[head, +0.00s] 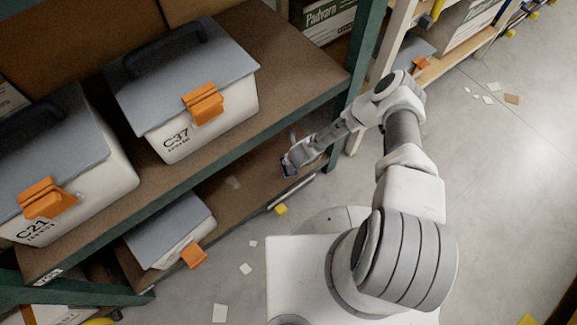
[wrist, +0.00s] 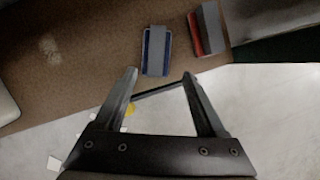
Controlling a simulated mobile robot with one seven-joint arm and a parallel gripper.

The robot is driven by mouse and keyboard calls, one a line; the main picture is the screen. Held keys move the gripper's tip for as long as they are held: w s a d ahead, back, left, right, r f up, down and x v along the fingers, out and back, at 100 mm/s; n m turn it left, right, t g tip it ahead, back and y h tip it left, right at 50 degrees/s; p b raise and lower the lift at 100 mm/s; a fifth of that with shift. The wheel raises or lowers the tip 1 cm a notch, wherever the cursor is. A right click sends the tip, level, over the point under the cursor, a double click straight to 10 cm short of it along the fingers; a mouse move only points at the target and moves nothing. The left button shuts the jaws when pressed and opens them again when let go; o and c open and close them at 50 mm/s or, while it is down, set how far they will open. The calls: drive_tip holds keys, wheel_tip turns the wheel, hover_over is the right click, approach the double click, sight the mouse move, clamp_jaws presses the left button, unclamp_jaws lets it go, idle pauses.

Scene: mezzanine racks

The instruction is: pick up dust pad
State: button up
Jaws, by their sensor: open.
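A flat dark blue pad with a grey band (wrist: 156,51) lies on the brown lower shelf board, just beyond my fingertips in the wrist view. It looks like the dust pad, though I cannot be sure. A red and grey block-like item (wrist: 196,34) stands to its right, apart from it. My gripper (wrist: 160,74) is open, with nothing between its fingers; the fingertips point at the blue pad from the shelf's front edge. In the head view my gripper (head: 290,160) reaches into the lower shelf beside the green upright, and hides most of that spot.
The upper shelf (head: 235,133) holds lidded bins C37 (head: 185,85) and C21 (head: 65,175) above and left of the arm. Another grey-lidded bin (head: 170,230) sits on the lower shelf. A green upright (head: 357,75) stands close to the arm. The floor at right is mostly clear.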

sight(292, 166)
drive_tip(key=b+x, duration=0.1)
drive_tip(key=x, duration=0.4)
drive_tip(key=shift+w+a+f+b, duration=0.1)
drive_tip(key=shift+f+b, duration=0.2)
drive_tip(key=shift+b, duration=0.1)
drive_tip(key=shift+w+a+b+x, duration=0.1)
drive_tip(key=shift+a+b+x, duration=0.1)
drive_tip(key=shift+b+x, duration=0.85)
drive_tip(key=shift+w+a+b+x, duration=0.15)
drive_tip(key=shift+b+x, duration=0.25)
drive_tip(key=shift+x, duration=1.2)
drive_tip(key=shift+f+b, duration=0.15)
drive_tip(key=shift+b, duration=0.15)
clamp_jaws()
